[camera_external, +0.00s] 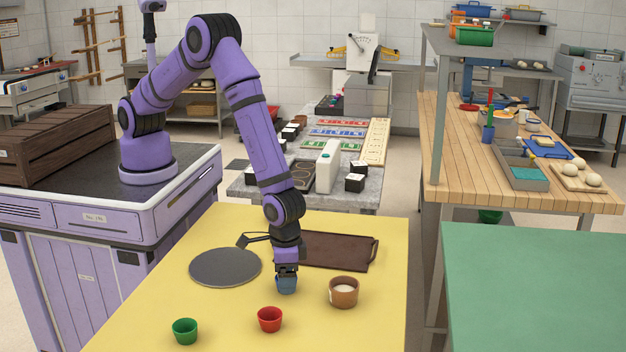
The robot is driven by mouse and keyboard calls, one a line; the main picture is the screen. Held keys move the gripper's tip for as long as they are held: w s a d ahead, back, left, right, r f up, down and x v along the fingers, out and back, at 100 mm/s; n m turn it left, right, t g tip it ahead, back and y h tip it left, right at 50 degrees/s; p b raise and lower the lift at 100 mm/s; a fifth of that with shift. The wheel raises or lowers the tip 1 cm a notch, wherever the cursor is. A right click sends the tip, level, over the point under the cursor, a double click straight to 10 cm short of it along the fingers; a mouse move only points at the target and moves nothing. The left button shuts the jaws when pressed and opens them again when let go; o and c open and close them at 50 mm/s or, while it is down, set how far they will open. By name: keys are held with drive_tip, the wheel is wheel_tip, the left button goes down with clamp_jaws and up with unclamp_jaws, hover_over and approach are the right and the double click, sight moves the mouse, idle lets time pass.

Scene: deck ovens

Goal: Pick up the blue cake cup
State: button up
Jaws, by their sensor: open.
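The blue cake cup (287,285) stands on the yellow table (376,322), between the round grey board and a brown pot. My gripper (287,272) points straight down at the cup, with its fingertips at the cup's rim. The jaws are open. The fingers overlap the upper part of the cup, and I cannot tell whether they touch it.
A red cup (270,320) and a green cup (185,331) stand nearer the front. The brown pot (343,292) is close on the right. A round grey board (225,267) lies left, and a dark brown tray (341,250) lies behind. The table's front right is clear.

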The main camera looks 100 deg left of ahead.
drive_tip(key=shift+f, duration=0.5)
drive_tip(key=c, duration=1)
drive_tip(key=shift+o, duration=0.2)
drive_tip(key=shift+r, duration=0.1)
